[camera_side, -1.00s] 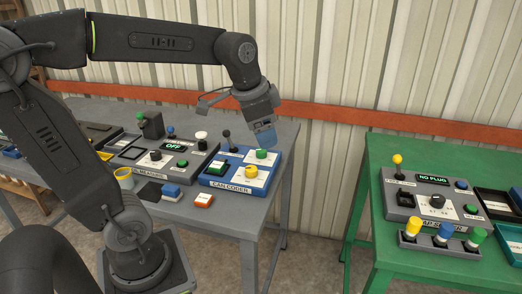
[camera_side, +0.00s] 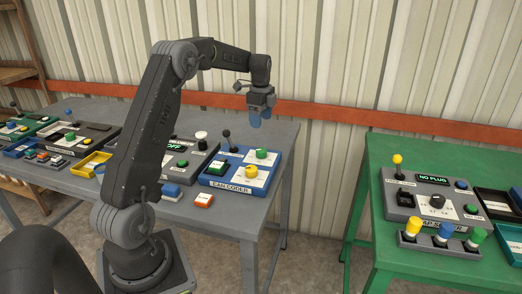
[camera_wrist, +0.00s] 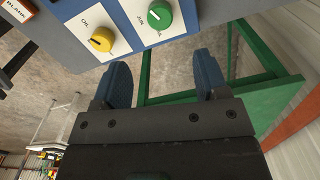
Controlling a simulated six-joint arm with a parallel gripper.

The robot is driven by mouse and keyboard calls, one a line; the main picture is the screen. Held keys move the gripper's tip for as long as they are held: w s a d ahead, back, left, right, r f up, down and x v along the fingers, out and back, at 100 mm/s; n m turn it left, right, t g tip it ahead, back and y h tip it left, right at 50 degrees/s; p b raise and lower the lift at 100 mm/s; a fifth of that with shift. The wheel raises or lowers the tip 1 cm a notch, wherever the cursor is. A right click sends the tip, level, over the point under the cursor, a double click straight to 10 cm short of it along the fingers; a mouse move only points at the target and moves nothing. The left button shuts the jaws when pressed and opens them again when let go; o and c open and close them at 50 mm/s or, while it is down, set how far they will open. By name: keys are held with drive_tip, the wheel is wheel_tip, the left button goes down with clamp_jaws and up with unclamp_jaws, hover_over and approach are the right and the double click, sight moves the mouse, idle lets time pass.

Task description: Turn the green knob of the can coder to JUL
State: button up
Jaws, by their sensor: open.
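The can coder (camera_side: 222,183) is a blue box near the right end of the grey table. Its green knob (camera_side: 262,154) sits on a white plate at the upper right, beyond a yellow knob (camera_side: 251,172). My gripper (camera_side: 257,120) hangs above and behind the box in the side view, empty. In the wrist view, the green knob (camera_wrist: 159,14) is at the top, with the yellow knob (camera_wrist: 102,39) to its left. My gripper's blue fingers (camera_wrist: 162,80) are apart below both knobs, touching neither. The marks by the green knob are only partly readable; its setting cannot be told.
The can coder also has a black lever (camera_side: 227,137) and a green button (camera_side: 217,167). A green table (camera_side: 372,190) with another machine stands right, across a gap.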

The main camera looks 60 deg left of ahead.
sight(261, 149)
wheel_tip(261, 149, down, 12)
drive_tip(key=shift+f, duration=0.2)
drive_tip(key=shift+c, duration=0.2)
drive_tip(key=c, duration=0.9)
